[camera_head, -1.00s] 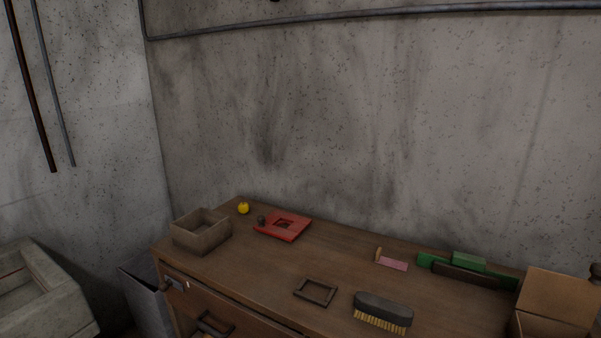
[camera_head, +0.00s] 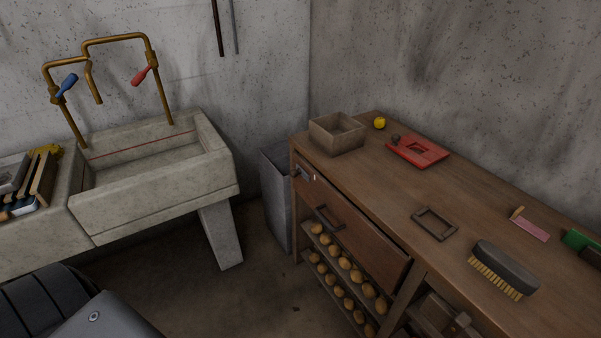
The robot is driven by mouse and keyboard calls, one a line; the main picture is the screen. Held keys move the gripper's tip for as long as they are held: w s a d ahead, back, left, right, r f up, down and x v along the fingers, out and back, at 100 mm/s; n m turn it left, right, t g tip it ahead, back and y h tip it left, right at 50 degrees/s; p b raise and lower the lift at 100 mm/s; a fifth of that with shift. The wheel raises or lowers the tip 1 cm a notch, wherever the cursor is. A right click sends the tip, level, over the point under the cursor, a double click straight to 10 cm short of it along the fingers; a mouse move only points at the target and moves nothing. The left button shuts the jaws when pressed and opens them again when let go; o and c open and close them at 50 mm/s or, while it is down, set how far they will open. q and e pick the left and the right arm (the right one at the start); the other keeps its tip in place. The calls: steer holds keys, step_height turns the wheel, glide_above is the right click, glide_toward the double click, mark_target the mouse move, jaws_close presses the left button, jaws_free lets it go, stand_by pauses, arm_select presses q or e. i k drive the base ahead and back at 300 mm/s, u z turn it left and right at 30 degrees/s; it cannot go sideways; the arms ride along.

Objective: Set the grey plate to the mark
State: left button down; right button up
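Neither of my grippers is in view. I cannot tell for sure which thing is the grey plate. A small grey, flat-topped item (camera_head: 9,174) lies at the left edge beside the sink, partly cut off by the picture edge. A thin red line (camera_head: 120,150) runs along the inside back wall of the stone sink (camera_head: 150,205); I cannot tell if it is the mark. No beam scale can be made out.
The wooden workbench (camera_head: 375,170) holds an open box (camera_head: 337,146), a yellow ball (camera_head: 379,123), a red plate with a square hole (camera_head: 430,156), a dark frame (camera_head: 434,237) and a brush (camera_head: 503,267). A grey bin (camera_head: 277,205) stands between sink and bench. Open floor lies in front.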

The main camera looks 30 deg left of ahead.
mark_target(294, 173)
steer(key=k, duration=1.2)
steer(key=u, duration=0.75)
steer(key=i, duration=1)
steer(key=z, duration=0.5)
steer(key=i, duration=0.6)
steer(key=z, duration=0.65)
